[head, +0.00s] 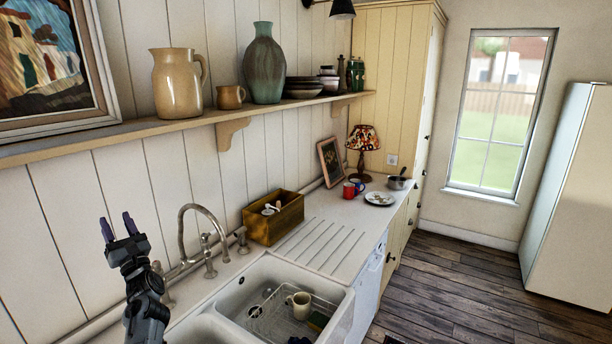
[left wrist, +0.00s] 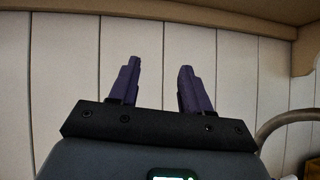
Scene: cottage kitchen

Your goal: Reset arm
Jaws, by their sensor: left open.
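My left gripper (head: 119,228) is raised at the left of the head view, in front of the white plank wall and left of the tap. Its two purple fingers point up and stand apart, with nothing between them. In the left wrist view the open fingers (left wrist: 160,85) face the plank wall below the wooden shelf. A small dark piece at the bottom edge of the head view, by the sink, is too cut off to tell what it is. My right gripper cannot be made out.
A curved metal tap (head: 184,226) stands close right of my left arm. The sink (head: 338,298) holds a rack and a cream mug (head: 299,305). Above runs a wooden shelf (head: 120,130) with a jug (head: 178,84) and vase (head: 264,65). A wooden box (head: 262,226) sits behind the drainer.

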